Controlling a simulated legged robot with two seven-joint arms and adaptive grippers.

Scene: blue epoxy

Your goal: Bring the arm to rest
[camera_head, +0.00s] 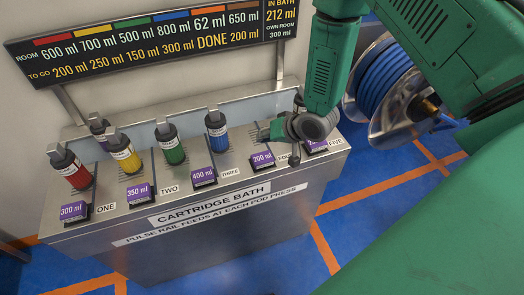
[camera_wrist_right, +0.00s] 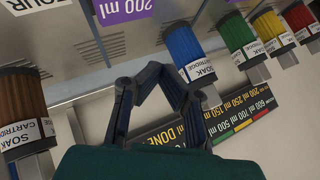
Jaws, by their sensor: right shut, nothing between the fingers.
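My right gripper (camera_head: 266,132) is over the right part of the cartridge bath (camera_head: 190,244), just above and behind the purple 200 ml pod (camera_head: 262,160). Its green arm comes down from the upper right. In the wrist view its dark fingers (camera_wrist_right: 154,72) meet at the tips with nothing between them. It looks apart from the blue cartridge (camera_head: 216,132) to its left. My left gripper is not in view.
Red (camera_head: 69,166), yellow (camera_head: 124,152) and green (camera_head: 170,143) cartridges stand in the bath. A sign (camera_head: 150,45) stands behind. A blue hose reel (camera_head: 388,85) is at the right.

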